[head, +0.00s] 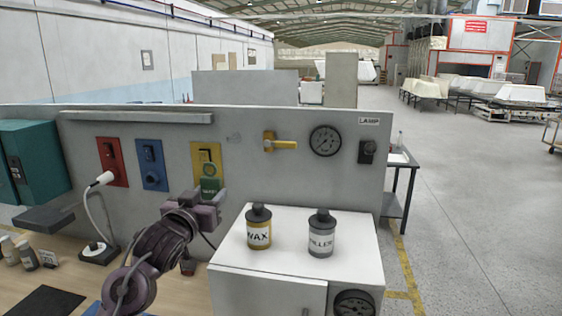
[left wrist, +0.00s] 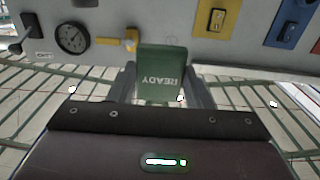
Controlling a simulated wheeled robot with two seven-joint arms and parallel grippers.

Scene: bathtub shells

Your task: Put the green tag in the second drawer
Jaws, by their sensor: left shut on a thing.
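The green tag (head: 210,185) is upright between the fingers of my left gripper (head: 205,197), in front of the grey panel. In the left wrist view the green tag (left wrist: 161,72) shows the word READY upside down, and my left gripper (left wrist: 163,92) is shut on it. In the head view the tag overlaps the lower part of the yellow switch plate (head: 206,156); I cannot tell whether they touch. No drawer can be clearly made out in either view. My right gripper is not in view.
A white cabinet (head: 287,276) at right carries a WAX can (head: 259,234) and another can (head: 321,240). The panel (head: 240,130) has red (head: 113,168) and blue (head: 151,172) switch plates, a yellow handle (head: 284,145) and a gauge (head: 326,141). Bottles (head: 27,256) stand at lower left.

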